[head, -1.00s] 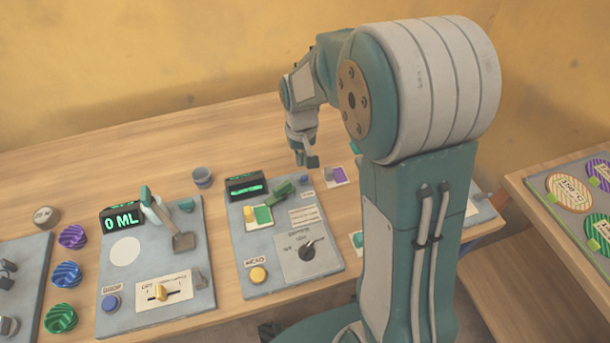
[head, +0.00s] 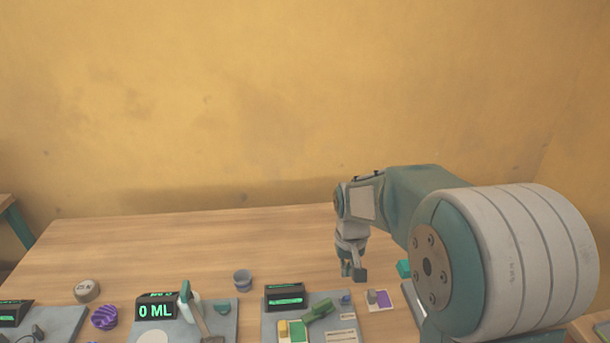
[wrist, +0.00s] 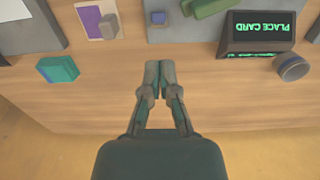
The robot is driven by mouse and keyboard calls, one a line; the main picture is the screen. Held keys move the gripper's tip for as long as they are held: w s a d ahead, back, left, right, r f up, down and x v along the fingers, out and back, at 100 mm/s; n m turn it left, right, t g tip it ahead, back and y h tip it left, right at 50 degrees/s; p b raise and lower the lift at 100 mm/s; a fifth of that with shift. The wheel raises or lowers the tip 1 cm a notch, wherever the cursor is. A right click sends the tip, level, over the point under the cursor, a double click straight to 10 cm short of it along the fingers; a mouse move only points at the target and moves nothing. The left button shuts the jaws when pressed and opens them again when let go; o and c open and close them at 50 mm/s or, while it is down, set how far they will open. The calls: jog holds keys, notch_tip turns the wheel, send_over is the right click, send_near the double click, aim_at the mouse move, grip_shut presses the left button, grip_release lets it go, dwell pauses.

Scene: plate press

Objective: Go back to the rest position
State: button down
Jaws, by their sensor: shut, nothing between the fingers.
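My gripper (head: 353,270) hangs above the wooden table (head: 180,240), behind the card reader panel, in the head view. In the wrist view my gripper (wrist: 160,70) points at the bare wood near the table's edge, with its two fingers together and nothing between them. It is apart from every object.
A teal block (wrist: 57,69) and a purple card with a grey block (wrist: 98,20) lie left in the wrist view. A "PLACE CARD" display (wrist: 257,32) and a grey cup (wrist: 291,66) stand right. The "0 ML" station (head: 155,308) is further left in the head view.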

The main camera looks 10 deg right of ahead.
jog(key=s+r+t, duration=0.2)
jog(key=s+r, duration=0.4)
jog(key=s, duration=0.4)
jog(key=s+r+t, duration=0.3)
jog(key=s+r, duration=0.4)
jog(key=s, duration=0.4)
jog(key=shift+t, duration=0.3)
jog(key=shift+w+r, duration=0.1)
